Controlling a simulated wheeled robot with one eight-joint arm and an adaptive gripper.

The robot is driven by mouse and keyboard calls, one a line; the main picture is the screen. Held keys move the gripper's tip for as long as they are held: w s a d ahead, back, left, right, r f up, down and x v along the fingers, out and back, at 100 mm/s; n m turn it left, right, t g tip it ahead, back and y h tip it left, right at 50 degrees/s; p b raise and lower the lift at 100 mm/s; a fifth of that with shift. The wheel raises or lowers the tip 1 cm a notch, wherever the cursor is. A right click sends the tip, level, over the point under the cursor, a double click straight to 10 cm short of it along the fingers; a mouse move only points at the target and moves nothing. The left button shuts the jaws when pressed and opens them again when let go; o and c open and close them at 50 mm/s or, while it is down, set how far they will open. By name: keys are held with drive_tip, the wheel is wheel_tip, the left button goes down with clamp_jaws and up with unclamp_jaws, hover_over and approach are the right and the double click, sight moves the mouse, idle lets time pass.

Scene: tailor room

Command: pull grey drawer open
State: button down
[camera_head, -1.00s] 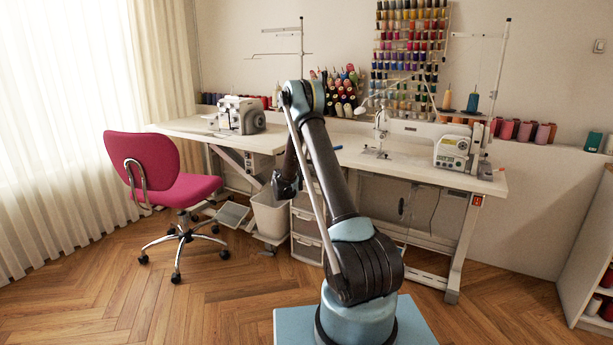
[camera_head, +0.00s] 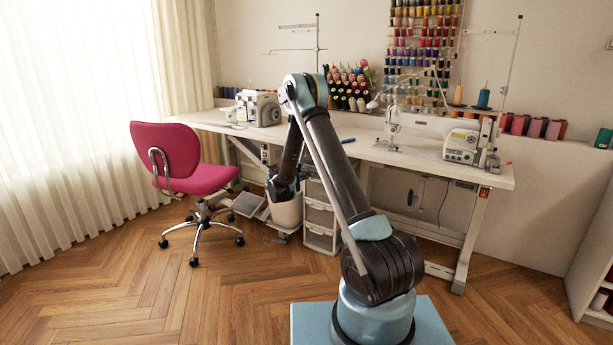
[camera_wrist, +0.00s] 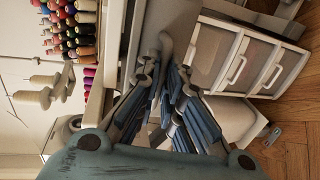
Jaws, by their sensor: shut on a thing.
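A small drawer unit with light frames (camera_head: 320,213) stands under the white sewing table. Its lower drawers with white handles (camera_wrist: 236,69) look shut in the wrist view, where the unit lies sideways. A plain grey drawer front (camera_wrist: 207,52) is beside them, nearest my fingers. My gripper (camera_wrist: 165,75) is shut at a grey, handle-like piece on that front; the fingers partly hide the contact. In the head view my gripper (camera_head: 283,188) is low beside the unit, above the pale bin. How far the grey drawer stands out cannot be told.
The pale bin (camera_head: 286,213) stands left of the drawers, close to my gripper. A pink chair (camera_head: 180,160) is farther left. The white table (camera_head: 350,150) overhangs the unit, and its right leg (camera_head: 472,240) reaches the floor. Wooden floor (camera_head: 200,300) in front is clear.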

drive_tip(key=shift+s+d+f, duration=0.1)
drive_tip(key=c, duration=1.8)
unclamp_jaws()
drive_tip(key=shift+o, duration=0.2)
drive_tip(key=shift+a, duration=0.2)
drive_tip(key=v, duration=1.1)
drive_tip(key=shift+s+a, duration=0.25)
